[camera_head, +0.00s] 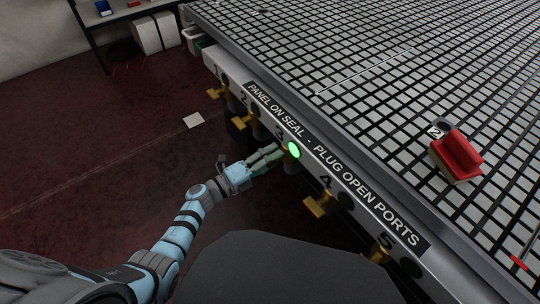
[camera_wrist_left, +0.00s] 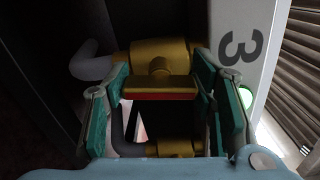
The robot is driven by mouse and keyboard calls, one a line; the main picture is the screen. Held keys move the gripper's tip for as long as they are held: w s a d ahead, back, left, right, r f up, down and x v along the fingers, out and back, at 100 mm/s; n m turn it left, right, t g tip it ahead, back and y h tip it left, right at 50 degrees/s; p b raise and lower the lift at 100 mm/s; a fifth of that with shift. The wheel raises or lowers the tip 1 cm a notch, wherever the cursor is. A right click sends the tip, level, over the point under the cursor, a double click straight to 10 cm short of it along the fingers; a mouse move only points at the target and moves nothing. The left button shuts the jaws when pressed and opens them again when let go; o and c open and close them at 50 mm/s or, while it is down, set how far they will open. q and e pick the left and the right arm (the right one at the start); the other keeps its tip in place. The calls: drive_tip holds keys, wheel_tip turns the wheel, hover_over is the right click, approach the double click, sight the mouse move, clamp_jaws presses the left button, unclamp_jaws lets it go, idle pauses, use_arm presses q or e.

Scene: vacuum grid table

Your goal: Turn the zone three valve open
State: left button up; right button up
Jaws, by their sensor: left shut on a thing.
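The zone three valve is a brass-yellow valve (camera_wrist_left: 160,57) beside the black number 3 on the table's white side panel, in the left wrist view. Its bar handle (camera_wrist_left: 160,88), yellow with a red edge, lies level across that picture. My left gripper (camera_wrist_left: 162,77) is shut on this handle, one green-padded finger at each end. In the head view my left gripper (camera_head: 275,155) reaches to the panel beside a lit green lamp (camera_head: 294,150) and hides most of the valve. My right gripper is not in view.
Other yellow valves line the table's side: one (camera_head: 243,121) by number 2, one (camera_head: 318,206) by number 4, one (camera_head: 378,252) by number 5. A red block (camera_head: 459,152) stands on the grid table (camera_head: 370,60). The red floor (camera_head: 90,150) at left is mostly clear.

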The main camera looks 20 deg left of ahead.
use_arm(q)
drive_tip(key=shift+n, duration=0.9)
drive_tip(key=o, duration=1.2)
drive_tip(key=shift+w, duration=0.1)
drive_tip(key=shift+c, duration=0.2)
drive_tip(key=v, duration=1.2)
